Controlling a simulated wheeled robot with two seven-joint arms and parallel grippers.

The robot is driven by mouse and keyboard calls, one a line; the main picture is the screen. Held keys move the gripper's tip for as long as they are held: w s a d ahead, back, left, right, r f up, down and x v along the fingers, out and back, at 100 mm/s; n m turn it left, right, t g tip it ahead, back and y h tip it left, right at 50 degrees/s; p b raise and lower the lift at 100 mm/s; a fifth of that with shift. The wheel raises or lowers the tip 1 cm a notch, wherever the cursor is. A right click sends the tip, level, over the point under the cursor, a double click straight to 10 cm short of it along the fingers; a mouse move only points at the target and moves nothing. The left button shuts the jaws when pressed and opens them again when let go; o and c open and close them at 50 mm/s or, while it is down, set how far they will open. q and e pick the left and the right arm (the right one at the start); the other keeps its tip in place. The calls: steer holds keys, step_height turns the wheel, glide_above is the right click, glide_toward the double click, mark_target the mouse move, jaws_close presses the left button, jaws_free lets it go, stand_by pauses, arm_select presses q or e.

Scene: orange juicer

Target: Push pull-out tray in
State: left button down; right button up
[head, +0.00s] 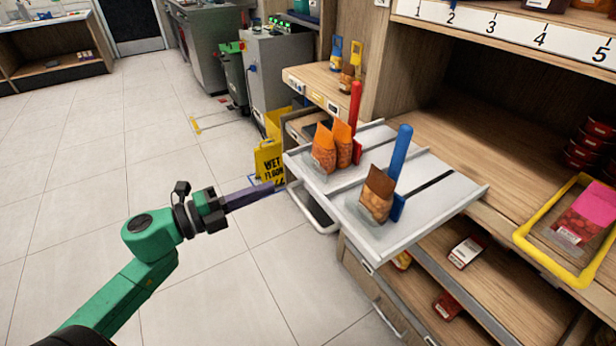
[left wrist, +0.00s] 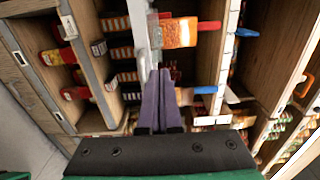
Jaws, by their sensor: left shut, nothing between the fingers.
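Two grey pull-out trays stick out of the wooden shelf unit in the head view. The left tray (head: 307,176) carries two orange-topped bags (head: 324,150) and a red-handled tool (head: 355,105). The right tray (head: 440,200) carries a brown-topped bag (head: 377,195) and a blue-handled tool (head: 401,150). My left gripper (head: 282,186) is shut and empty, its purple fingers pointing right, close to the left tray's front edge. Contact cannot be told. In the left wrist view the shut fingertips (left wrist: 165,72) lie near a grey tray edge (left wrist: 141,40) and an orange bag (left wrist: 180,33). My right gripper is not in view.
A yellow wet-floor sign (head: 268,160) stands behind the fingertips. A drawer with a handle (head: 312,208) lies below the trays. A yellow-rimmed tray (head: 530,245) sits on the shelf at right. The tiled floor (head: 90,190) at left is clear.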

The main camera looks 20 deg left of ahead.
mark_target(318, 168)
arm_select(q)
steer(key=x, duration=0.9)
steer(key=shift+w+d+r+p, duration=0.1)
steer(key=shift+w+d+p, duration=0.1)
steer(key=shift+w+p, duration=0.2)
steer(key=shift+w+d, duration=0.15)
steer(key=shift+d, duration=0.05)
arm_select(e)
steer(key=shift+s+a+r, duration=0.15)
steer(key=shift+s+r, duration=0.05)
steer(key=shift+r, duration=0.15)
arm_select(q)
steer(key=shift+w+d, duration=0.1)
